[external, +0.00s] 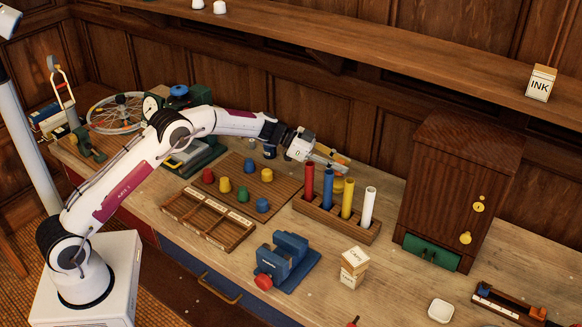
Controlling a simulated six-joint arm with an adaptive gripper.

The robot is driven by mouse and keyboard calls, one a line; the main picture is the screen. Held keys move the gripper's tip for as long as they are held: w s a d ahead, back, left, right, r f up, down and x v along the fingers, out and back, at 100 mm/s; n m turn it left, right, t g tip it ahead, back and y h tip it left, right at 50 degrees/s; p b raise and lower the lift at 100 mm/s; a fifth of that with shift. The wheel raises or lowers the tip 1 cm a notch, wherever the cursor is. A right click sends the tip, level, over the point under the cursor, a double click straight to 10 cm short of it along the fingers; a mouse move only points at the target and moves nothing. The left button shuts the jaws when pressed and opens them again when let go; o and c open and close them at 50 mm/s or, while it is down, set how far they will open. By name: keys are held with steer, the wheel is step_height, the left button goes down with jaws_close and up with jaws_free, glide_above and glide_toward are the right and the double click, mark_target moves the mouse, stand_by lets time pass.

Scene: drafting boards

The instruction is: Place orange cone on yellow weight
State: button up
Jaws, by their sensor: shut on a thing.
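My gripper (328,161) is above the far side of the rod rack, its fingers pointing right. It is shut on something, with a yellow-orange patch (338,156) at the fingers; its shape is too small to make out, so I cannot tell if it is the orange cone. A yellow rounded thing (338,185) shows low between the rods, partly hidden. I cannot tell which yellow piece is the yellow weight.
The wooden rack (336,219) holds upright red, blue, yellow and white rods just below my gripper. A brown cabinet (455,185) stands right. A blue vise (286,262) and card box (354,268) are in front. The bench is clear between rack and cabinet.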

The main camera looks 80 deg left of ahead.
steer(key=shift+f, duration=1.85)
steer(key=o, duration=1.1)
steer(key=shift+f, duration=0.15)
steer(key=shift+r, duration=0.2)
steer(key=shift+v, duration=0.95)
steer(key=v, duration=1)
steer(key=shift+a, duration=0.1)
